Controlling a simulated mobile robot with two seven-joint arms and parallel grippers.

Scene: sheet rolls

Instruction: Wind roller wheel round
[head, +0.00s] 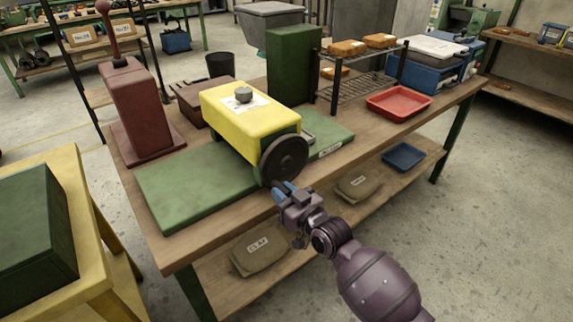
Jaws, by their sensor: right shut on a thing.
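The roller machine has a yellow housing (250,112) with a round knob on top and stands on a green base board (190,184) on the workbench. Its dark round wheel (284,158) faces the front right side of the housing. My right gripper (284,192), with blue fingertips, is at the lower rim of the wheel and is shut there. The exact grip is small in the picture; a handle, if there is one, is hidden by the fingers. My left gripper is not in view.
A red press (133,105) stands at the bench's left. A red tray (398,103) and a wire rack (358,88) are at the right. A lower shelf holds clay bags (260,252) and a blue tray (403,156). A yellow table (92,225) is at the left.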

